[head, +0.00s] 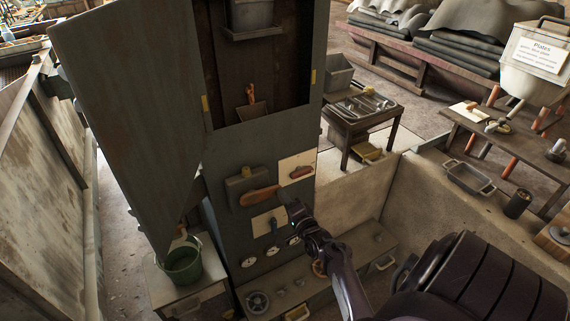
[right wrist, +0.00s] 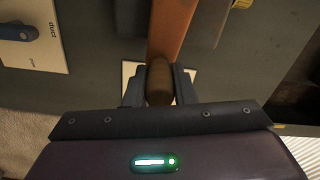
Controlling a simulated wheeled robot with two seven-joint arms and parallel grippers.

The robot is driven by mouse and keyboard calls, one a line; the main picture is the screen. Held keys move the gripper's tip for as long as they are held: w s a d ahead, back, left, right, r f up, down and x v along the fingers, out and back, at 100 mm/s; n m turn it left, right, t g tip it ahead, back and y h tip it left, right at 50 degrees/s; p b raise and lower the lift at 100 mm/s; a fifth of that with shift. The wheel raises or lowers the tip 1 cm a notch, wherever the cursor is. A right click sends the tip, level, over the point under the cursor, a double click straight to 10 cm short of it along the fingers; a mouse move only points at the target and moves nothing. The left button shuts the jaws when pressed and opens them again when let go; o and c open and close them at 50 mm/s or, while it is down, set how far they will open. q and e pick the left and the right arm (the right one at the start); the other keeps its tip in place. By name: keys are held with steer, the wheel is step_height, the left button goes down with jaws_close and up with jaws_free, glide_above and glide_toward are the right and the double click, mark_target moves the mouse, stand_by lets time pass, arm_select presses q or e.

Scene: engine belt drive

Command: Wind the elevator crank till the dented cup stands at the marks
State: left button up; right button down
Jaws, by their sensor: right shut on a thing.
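A tall grey elevator casing (head: 225,145) stands in the middle of the head view with an open shaft. A grey cup (head: 252,15) hangs high in the shaft, cut by the top edge; I cannot tell whether it is dented. Yellow marks (head: 205,103) (head: 313,77) sit on both edges of the opening, below that cup. My left gripper is out of view.
A large grey panel (head: 130,90) stands out at the casing's left. A green bucket (head: 182,264) stands low at left. A paper with a red-brown piece (head: 300,172) is above right of the crank. A tool table (head: 362,112) stands behind right.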

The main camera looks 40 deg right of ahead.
steer(key=c, duration=1.2)
jaws_free()
steer(key=v, duration=0.8)
steer(key=shift+b, duration=0.35)
steer(key=shift+w+f, duration=0.1)
